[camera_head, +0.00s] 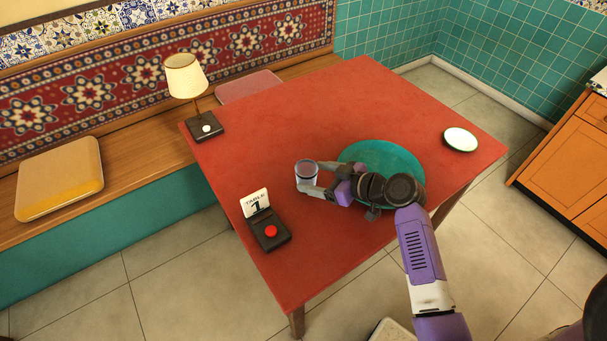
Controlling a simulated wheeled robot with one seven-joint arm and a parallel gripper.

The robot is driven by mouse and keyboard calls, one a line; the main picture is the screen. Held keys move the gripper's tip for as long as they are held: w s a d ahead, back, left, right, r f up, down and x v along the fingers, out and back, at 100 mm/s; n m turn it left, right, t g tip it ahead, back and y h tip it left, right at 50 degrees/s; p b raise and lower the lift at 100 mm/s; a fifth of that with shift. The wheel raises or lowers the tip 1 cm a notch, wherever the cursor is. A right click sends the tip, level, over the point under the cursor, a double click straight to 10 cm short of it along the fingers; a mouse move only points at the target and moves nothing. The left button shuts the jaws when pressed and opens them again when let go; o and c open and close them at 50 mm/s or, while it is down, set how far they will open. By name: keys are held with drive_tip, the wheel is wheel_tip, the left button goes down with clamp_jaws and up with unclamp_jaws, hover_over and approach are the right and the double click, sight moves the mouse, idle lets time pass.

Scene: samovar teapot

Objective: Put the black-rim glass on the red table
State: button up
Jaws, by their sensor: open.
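The black-rim glass (306,173) stands upright on the red table (330,95), left of the teal round tray. My gripper (312,179) reaches in from the right, low over the table. Its two fingers are apart, one at the far side and one at the near side of the glass. Whether they touch the glass is too small to tell. My wrist covers part of the tray.
The teal tray (385,153) lies right of the glass. A table-number stand with a red button (268,230) is at the near left. A lamp (187,78) stands at the left corner, a small white plate (460,139) at the right. The table's far part is clear.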

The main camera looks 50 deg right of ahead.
sight(335, 228)
drive_tip(key=v, duration=0.5)
drive_tip(key=shift+s+r, duration=0.15)
drive_tip(key=shift+s, duration=0.15)
drive_tip(key=s+a+f+h, duration=0.1)
drive_tip(key=s+a+f, duration=0.1)
drive_tip(key=s+a, duration=0.1)
drive_tip(key=s+a+f+m+g+h, duration=0.1)
drive_tip(key=s+a+f, duration=0.1)
drive_tip(key=a+f, duration=0.1)
drive_tip(key=shift+s+f+m, duration=0.25)
drive_tip(key=shift+s+m, duration=0.05)
drive_tip(key=shift+s, duration=0.05)
drive_tip(key=shift+m+g+h, duration=0.3)
drive_tip(key=shift+h, duration=0.3)
drive_tip(key=s+a, duration=0.4)
drive_tip(key=s, duration=0.1)
drive_tip(key=shift+s+a+r, duration=0.1)
drive_tip(key=shift+s+a, duration=0.15)
drive_tip(key=shift+a, duration=0.05)
drive_tip(key=s+a+r+n+t+y, duration=0.1)
drive_tip(key=s+a+r+t+y, duration=0.1)
drive_tip(key=s+a+r, duration=0.9)
wheel_tip(335, 228, up, 4)
drive_tip(key=shift+a+f+t, duration=0.25)
drive_tip(key=shift+a+t, duration=0.5)
drive_tip(key=shift+t, duration=0.15)
drive_tip(key=shift+c, duration=0.4)
